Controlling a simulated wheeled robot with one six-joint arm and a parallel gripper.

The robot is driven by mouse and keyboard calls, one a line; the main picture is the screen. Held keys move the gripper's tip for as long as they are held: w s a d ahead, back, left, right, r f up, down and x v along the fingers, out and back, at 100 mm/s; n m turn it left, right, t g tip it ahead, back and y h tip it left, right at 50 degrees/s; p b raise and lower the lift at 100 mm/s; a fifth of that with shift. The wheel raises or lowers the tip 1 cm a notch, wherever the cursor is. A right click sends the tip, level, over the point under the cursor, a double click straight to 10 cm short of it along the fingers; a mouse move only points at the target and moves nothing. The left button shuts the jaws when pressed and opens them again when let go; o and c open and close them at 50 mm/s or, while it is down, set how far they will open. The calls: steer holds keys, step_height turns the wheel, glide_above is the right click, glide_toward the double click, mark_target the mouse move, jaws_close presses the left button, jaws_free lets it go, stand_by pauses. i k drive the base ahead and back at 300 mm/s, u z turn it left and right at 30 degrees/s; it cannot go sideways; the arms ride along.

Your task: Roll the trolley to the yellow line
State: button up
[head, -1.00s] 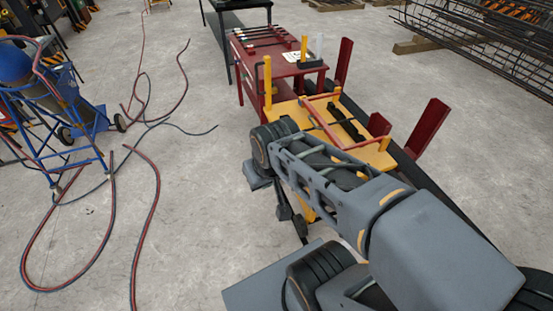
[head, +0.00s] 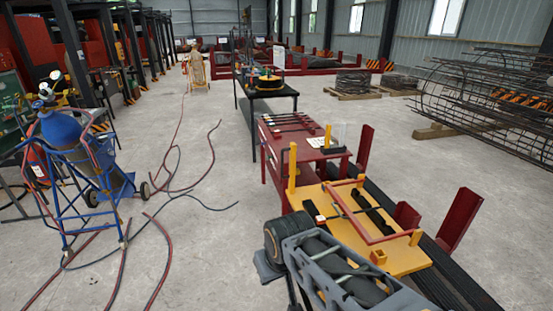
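The only trolley I can make out clearly is a blue tubular-framed one (head: 85,185) at the left in the head view. It stands on the floor and carries a blue gas cylinder (head: 62,128), with dark wheels at its right side. I cannot make out a yellow line on the floor. My arm reaches in from the bottom right, well to the right of the trolley and apart from it. My gripper's fingers are cut off by the bottom edge.
Red and black hoses (head: 165,235) lie looped on the floor beside the trolley. A red table (head: 285,150) and a yellow bending bench (head: 400,260) stand close by my arm. A dark table (head: 265,92) is beyond. A rebar cage (head: 480,95) lies right.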

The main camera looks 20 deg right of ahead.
mark_target(401, 257)
steer(key=z, duration=0.05)
steer(key=i, duration=2.25)
steer(key=u, duration=0.35)
